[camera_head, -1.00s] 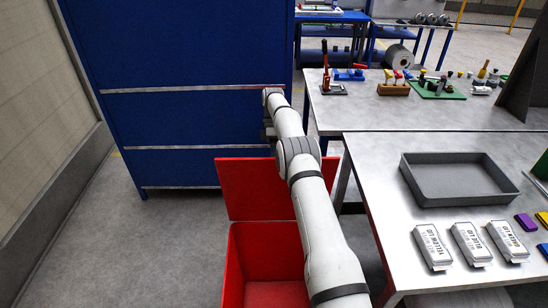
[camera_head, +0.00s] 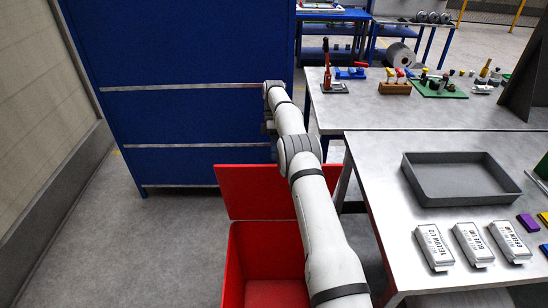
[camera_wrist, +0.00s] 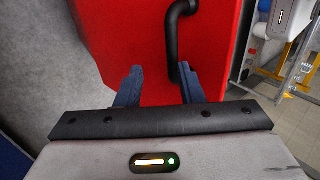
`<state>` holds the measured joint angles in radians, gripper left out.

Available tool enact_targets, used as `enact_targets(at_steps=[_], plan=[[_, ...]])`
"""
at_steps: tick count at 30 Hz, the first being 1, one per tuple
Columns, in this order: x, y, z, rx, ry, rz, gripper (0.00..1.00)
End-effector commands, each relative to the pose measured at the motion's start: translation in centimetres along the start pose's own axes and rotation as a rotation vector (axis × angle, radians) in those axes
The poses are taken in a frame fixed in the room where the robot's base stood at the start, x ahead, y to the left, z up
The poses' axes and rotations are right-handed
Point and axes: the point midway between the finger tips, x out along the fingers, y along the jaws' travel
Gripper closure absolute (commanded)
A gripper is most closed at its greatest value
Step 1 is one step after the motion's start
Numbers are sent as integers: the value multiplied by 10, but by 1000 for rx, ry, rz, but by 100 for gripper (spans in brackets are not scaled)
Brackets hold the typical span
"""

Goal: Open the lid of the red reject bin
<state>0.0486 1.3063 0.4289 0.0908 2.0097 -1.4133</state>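The red reject bin (camera_head: 236,275) stands on the floor beside the table, its front cut off by the lower picture edge. Its red lid (camera_head: 245,192) stands raised at the bin's far edge, leaning back, and the inside of the bin shows. The lid fills the middle of the wrist view (camera_wrist: 115,35), with a black bar handle (camera_wrist: 172,40) on it. My gripper (camera_wrist: 160,70) is open, its two blue-grey fingers apart in front of the lid. The handle's end lies near the right finger; I cannot tell whether they touch. My arm hides the lid's right part in the head view.
A blue cabinet (camera_head: 190,110) stands behind the lid, with a narrow floor gap between. The metal table (camera_head: 380,190) at right bears a grey tray (camera_head: 462,190) and several labelled lids (camera_head: 434,248). Floor to the left (camera_head: 150,260) is clear.

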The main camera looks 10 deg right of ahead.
Motion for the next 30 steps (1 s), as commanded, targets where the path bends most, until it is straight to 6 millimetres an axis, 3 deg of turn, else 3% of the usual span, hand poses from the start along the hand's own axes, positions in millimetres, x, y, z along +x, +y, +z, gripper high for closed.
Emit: enact_targets(at_steps=[1, 13, 30], plan=[[-10, -7, 0, 0, 0, -2, 66], [-49, -34, 1, 1, 0, -5, 66], [-54, -37, 1, 2, 0, -5, 66]])
